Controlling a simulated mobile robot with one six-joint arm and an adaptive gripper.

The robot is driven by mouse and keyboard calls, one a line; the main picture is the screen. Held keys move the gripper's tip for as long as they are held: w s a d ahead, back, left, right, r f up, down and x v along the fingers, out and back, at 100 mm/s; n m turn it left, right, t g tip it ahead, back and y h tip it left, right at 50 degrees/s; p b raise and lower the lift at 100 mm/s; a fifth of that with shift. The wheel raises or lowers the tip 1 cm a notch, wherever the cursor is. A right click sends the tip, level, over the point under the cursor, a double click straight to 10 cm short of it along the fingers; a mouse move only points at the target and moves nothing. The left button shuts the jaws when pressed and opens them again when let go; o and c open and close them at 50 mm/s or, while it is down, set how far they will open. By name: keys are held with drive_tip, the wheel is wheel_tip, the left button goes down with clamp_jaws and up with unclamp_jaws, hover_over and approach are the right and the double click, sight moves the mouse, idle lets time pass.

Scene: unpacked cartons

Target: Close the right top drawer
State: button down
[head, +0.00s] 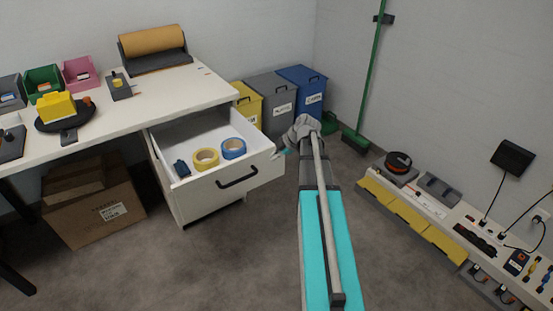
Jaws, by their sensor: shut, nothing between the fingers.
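The right top drawer (204,191) is white with a black bar handle (238,178) and stands pulled out under the worktable's right end. Inside it lie a yellow tape roll (206,158), a blue tape roll (233,148) and a small dark blue item (182,168). My gripper (284,153) is at the right end of the drawer front, to the right of the handle. It is shut and small in the view. I cannot tell whether it touches the drawer front. My arm hides the floor behind it.
The white worktable (140,110) carries bins, a paper roll (152,42) and a yellow object (56,107). Yellow, grey and blue waste bins (302,88) stand behind my arm. A cardboard box (92,205) is under the table. A low bench (445,212) is at right. The front floor is clear.

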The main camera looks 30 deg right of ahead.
drive_tip(key=shift+w, duration=0.1)
idle(0.3)
drive_tip(key=w+a, duration=0.1)
drive_tip(key=w, duration=3.8)
drive_tip(key=shift+w+a, duration=0.15)
drive_tip(key=shift+a, duration=0.05)
drive_tip(key=shift+r, duration=0.1)
drive_tip(key=s+d+r+p, duration=0.1)
drive_tip(key=s+r+p, duration=0.1)
drive_tip(key=s, duration=0.1)
drive_tip(key=s+d+r+p, duration=0.1)
drive_tip(key=s+r+p, duration=0.2)
drive_tip(key=s+d+r+p, duration=0.2)
drive_tip(key=s+r+p, duration=0.1)
drive_tip(key=shift+d, duration=0.1)
